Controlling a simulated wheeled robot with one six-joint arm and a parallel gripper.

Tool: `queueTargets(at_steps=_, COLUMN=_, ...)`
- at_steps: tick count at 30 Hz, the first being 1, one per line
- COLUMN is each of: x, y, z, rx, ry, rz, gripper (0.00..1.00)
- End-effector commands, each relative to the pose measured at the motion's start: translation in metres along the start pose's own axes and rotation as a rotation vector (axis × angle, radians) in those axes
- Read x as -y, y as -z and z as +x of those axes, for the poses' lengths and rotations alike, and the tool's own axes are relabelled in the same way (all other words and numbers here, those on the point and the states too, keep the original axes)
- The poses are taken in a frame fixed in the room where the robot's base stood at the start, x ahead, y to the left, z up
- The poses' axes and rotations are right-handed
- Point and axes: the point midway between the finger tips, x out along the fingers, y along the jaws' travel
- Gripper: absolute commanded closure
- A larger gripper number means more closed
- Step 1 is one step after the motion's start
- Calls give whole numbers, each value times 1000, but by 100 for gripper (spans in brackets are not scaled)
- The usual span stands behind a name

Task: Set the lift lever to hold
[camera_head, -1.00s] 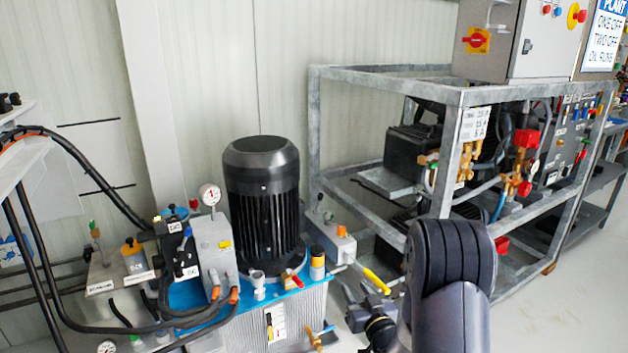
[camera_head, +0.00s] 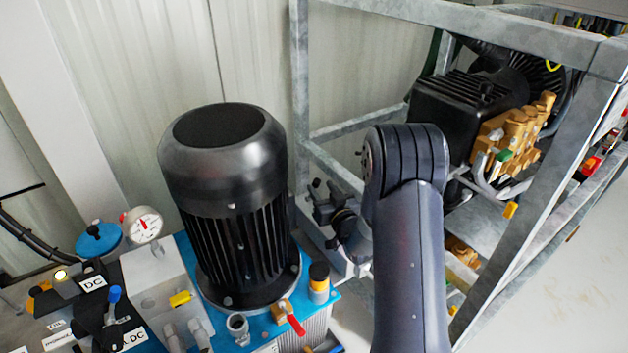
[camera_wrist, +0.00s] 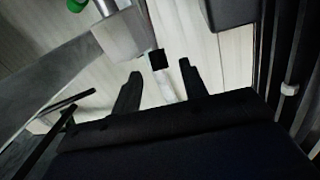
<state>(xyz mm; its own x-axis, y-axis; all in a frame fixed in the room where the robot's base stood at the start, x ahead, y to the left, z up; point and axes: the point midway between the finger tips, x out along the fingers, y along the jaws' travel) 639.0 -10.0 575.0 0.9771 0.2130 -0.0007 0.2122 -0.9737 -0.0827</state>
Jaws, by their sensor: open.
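No lever marked lift or hold can be read in either current view. A red-handled lever (camera_head: 294,323) sits on the blue top of the hydraulic unit (camera_head: 325,300), in front of the black motor (camera_head: 240,215). A blue-topped lever (camera_head: 113,296) stands at the lower left by the DC labels. My gripper (camera_head: 322,208) is right of the motor, by the upright post of the grey frame. In the wrist view its two fingers (camera_wrist: 160,84) are apart. A small black square end (camera_wrist: 157,60) shows beyond and between them; I cannot tell what it belongs to.
The galvanised frame (camera_head: 455,12) with a black and brass pump (camera_head: 515,130) fills the right. A pressure gauge (camera_head: 144,224) and yellow tag (camera_head: 180,298) are left of the motor. Clear floor shows at the far right.

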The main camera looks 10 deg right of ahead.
Motion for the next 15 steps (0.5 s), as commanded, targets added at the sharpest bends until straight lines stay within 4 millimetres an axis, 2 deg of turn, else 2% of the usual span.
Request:
queueTargets(at_steps=1, x=1, y=-2, z=11, rx=-3, ry=2, rz=-1, gripper=59)
queueTargets(at_steps=6, x=1, y=-2, z=38, rx=-2, ry=2, rz=-1, gripper=59)
queueTargets(at_steps=15, x=0, y=-1, z=59, rx=0, ry=0, rz=0, gripper=59)
